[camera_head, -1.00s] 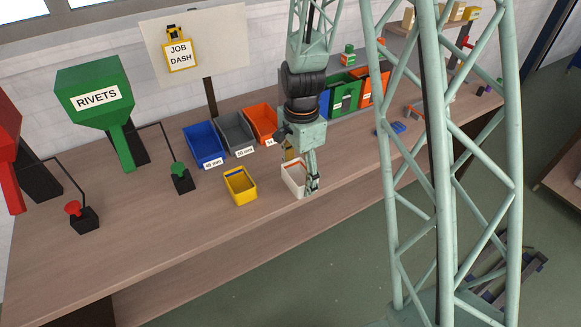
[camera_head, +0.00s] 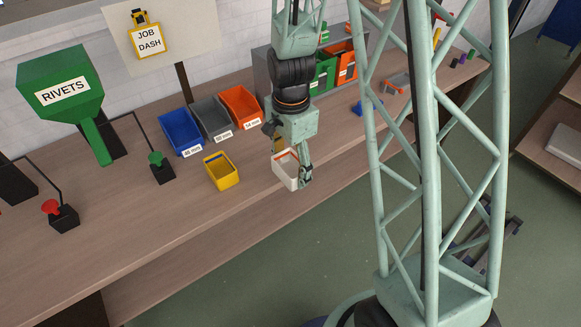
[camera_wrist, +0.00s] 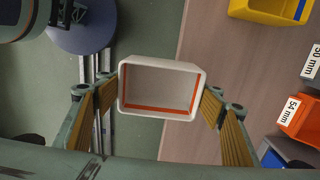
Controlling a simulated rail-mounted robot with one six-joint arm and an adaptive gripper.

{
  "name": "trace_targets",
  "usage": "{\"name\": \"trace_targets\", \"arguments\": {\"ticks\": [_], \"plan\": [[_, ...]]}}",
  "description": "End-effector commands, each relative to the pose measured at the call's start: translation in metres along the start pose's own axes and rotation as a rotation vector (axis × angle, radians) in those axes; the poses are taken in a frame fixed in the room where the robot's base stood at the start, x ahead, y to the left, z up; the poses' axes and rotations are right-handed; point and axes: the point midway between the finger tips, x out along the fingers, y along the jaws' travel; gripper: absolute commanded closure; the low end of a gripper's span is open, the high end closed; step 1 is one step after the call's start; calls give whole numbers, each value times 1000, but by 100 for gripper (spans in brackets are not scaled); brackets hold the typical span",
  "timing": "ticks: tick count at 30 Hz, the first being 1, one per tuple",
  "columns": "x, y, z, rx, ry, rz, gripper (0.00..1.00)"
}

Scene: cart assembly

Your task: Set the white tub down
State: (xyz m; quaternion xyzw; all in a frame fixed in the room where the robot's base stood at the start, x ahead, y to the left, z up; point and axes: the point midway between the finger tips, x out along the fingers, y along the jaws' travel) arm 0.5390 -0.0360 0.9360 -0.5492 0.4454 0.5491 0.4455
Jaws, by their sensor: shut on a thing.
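The white tub (camera_head: 282,171) is at the bench's front edge in the head view, held by my gripper (camera_head: 292,164). In the wrist view the white tub (camera_wrist: 158,64) sits between the two yellow-padded fingers, which press on its opposite sides. It looks empty, with an orange band along its inner walls. In that view part of the tub is over the bench top and part over the green floor. I cannot tell exactly how high it is above the bench.
A yellow bin (camera_head: 222,173) stands on the bench (camera_head: 130,235) left of the tub. Blue (camera_head: 181,133), grey (camera_head: 211,120) and orange (camera_head: 241,106) bins stand behind. The green rivets hopper (camera_head: 66,88) is at left. The bench front is mostly clear.

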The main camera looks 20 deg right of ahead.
Motion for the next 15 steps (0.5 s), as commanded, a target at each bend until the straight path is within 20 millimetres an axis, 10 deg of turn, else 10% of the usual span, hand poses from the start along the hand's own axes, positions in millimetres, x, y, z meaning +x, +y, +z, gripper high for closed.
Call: {"name": "trace_targets", "arguments": {"ticks": [15], "plan": [[-5,-21,-3,-66,1,-2,49]]}}
